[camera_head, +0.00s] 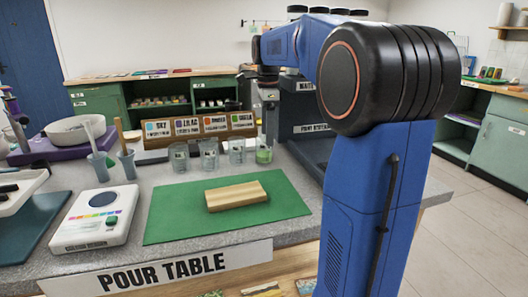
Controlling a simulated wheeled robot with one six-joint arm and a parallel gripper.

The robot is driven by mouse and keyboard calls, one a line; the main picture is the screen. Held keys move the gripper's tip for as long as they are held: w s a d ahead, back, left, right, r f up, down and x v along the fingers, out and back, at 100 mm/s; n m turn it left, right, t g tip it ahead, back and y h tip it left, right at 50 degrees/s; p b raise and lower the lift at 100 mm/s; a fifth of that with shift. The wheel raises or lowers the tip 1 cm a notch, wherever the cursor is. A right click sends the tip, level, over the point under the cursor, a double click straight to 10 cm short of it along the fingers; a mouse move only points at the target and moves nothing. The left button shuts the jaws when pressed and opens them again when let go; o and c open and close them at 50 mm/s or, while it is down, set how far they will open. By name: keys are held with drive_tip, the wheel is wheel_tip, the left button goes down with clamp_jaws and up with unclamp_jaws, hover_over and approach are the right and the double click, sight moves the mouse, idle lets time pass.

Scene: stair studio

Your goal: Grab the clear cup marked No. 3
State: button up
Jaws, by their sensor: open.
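Several clear cups stand in a row on the grey pour table, behind the green mat. The leftmost cup (178,158), the second cup (209,155) and the third cup (237,152) look empty. The rightmost cup (264,151) holds something green. Small marks show on the cups, but I cannot read the numbers, so which is No. 3 is unclear. My gripper (262,80) is small and dark at the far end of my arm, above and behind the cup row. It is open, apart from the cups, and its fingers are hard to make out.
A wooden block (236,195) lies on the green mat (170,222). A scale (98,218) sits to its left, with stirring-tool holders (127,160) behind. A labelled wooden rack (200,126) stands behind the cups, and a dark rack (318,115) to their right.

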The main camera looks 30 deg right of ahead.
sight(264, 150)
wheel_tip(264, 150, down, 2)
drive_tip(key=f, duration=0.2)
drive_tip(key=a+f, duration=0.1)
drive_tip(key=shift+w+f, duration=0.2)
drive_tip(key=shift+f, duration=0.85)
drive_tip(key=shift+c, duration=0.4)
drive_tip(key=c, duration=1.1)
